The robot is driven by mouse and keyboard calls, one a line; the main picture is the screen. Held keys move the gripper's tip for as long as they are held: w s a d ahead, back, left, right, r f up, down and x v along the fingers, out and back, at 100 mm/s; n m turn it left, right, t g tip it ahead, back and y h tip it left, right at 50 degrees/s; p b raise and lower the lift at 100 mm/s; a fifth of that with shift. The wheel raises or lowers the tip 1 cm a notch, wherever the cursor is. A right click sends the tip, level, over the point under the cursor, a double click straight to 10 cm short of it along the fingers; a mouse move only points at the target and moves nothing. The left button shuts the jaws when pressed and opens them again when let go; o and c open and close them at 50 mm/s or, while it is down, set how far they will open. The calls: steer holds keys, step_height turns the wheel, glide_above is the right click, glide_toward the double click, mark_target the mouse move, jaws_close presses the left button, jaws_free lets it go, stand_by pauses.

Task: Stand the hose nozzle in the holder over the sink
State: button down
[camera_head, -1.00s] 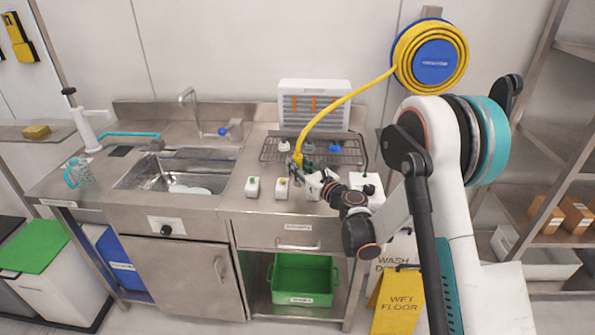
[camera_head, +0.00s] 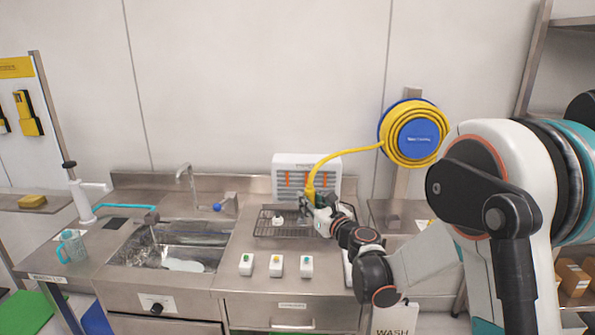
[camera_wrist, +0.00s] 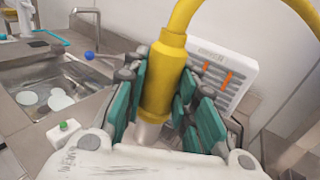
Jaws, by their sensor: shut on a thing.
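The yellow hose nozzle (camera_head: 310,188) is in my gripper (camera_head: 316,200), at the end of the yellow hose, above the counter's back right near the wire rack. In the wrist view the yellow nozzle (camera_wrist: 165,75) stands roughly upright between the teal-padded fingers of my gripper (camera_wrist: 165,98), which are shut on it. Its pale lower end is partly hidden by the gripper. The sink (camera_head: 165,250) is to the left of my gripper. A grey block (camera_head: 152,217) sits over the sink's back left, at the end of a teal bar; I cannot tell for sure that it is the holder.
The hose runs from a wall reel (camera_head: 418,139) at right. The tap (camera_head: 190,185) and a blue-ended fitting (camera_head: 218,207) stand behind the sink. A white vented box (camera_head: 300,165) and wire rack (camera_head: 270,224) are close by. Three button boxes (camera_head: 276,264) line the front counter.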

steer(key=s+d+f+m+t+h, duration=0.1)
steer(key=s+d+m+h, duration=0.2)
steer(key=d, duration=0.5)
steer(key=s+d+f+m+t+h, duration=0.1)
steer(key=s+d+h, duration=0.3)
steer(key=d, duration=0.5)
steer(key=shift+d+m+h, duration=0.25)
steer(key=shift+m+h, duration=0.65)
steer(key=shift+f, duration=0.1)
